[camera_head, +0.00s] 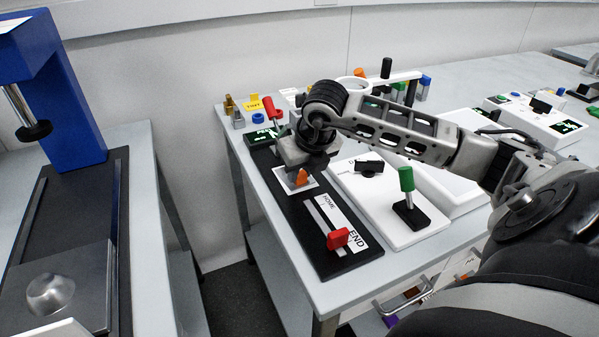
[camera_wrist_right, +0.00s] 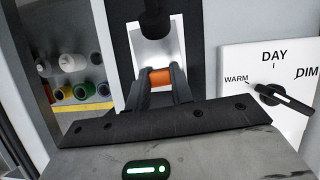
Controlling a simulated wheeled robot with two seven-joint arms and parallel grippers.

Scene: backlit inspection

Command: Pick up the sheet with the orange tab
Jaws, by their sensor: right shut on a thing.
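The white sheet (camera_head: 284,184) is over the far part of a black panel (camera_head: 310,236). Its orange tab (camera_head: 301,177) stands up just below my right gripper (camera_head: 298,170). In the right wrist view, the two fingers of that gripper (camera_wrist_right: 160,84) are closed on the sides of the orange tab (camera_wrist_right: 160,77). The white sheet (camera_wrist_right: 150,53) shows just beyond the tab, partly hidden by a dark post. I cannot tell whether the sheet touches the panel. My left gripper is not in view.
A white board with a green-handled lever (camera_head: 407,190) and a black rotary knob (camera_head: 369,167) lies to the right. Small bottles and a yellow card (camera_head: 254,102) stand behind. A blue press (camera_head: 75,95) is far left.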

